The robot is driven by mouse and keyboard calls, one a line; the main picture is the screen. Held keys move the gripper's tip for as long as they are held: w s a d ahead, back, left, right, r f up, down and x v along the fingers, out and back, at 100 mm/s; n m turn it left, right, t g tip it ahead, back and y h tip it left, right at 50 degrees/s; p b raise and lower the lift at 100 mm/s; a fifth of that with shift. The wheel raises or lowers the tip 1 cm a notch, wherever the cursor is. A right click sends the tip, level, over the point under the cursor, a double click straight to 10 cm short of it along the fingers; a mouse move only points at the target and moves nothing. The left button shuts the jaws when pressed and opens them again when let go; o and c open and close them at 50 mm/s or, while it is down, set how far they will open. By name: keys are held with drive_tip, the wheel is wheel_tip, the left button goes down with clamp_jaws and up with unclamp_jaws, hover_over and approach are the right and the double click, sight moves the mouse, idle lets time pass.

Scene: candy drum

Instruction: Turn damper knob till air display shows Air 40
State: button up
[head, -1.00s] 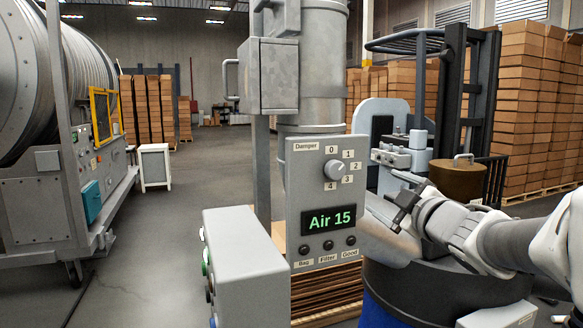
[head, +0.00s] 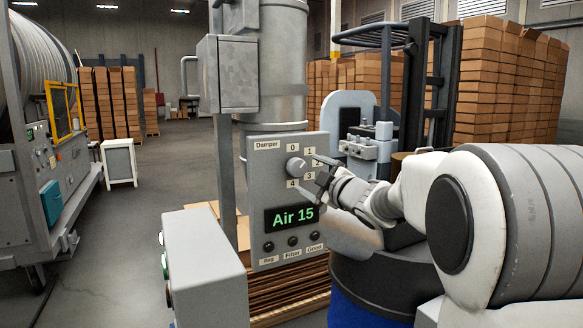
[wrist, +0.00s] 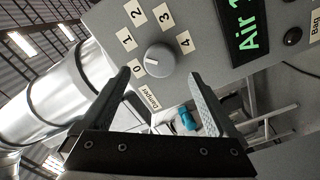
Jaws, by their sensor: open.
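The damper knob (head: 297,167) is a round grey knob on the grey control panel (head: 262,198), ringed by labels 0 to 4. In the wrist view the knob (wrist: 159,60) shows a pale mark pointing toward the side of labels 0 and 1. The air display (head: 292,217) below it reads "Air 15" in green. My gripper (head: 323,180) is open and empty, just right of the knob in the head view. In the wrist view its two fingers (wrist: 160,75) are spread, with the knob just beyond the tips, between them. I see no contact.
Several dark buttons (head: 292,241) sit under the display. A grey box (head: 203,265) stands in front of the panel at left. A metal duct (head: 275,75) rises behind it. A forklift-like machine (head: 372,145) and stacked cartons (head: 495,85) stand behind. Floor at left is open.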

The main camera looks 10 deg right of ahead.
sight(299, 169)
drive_tip(key=shift+p+x, duration=0.5)
drive_tip(key=shift+x, duration=2.3)
drive_tip(key=c, duration=1.4)
drive_tip(key=shift+m, duration=0.3)
drive_tip(key=m+p, duration=0.3)
drive_tip(key=m, duration=0.1)
drive_tip(key=shift+r, duration=0.15)
drive_tip(key=shift+m+p, duration=0.9)
drive_tip(key=shift+m, duration=1.1)
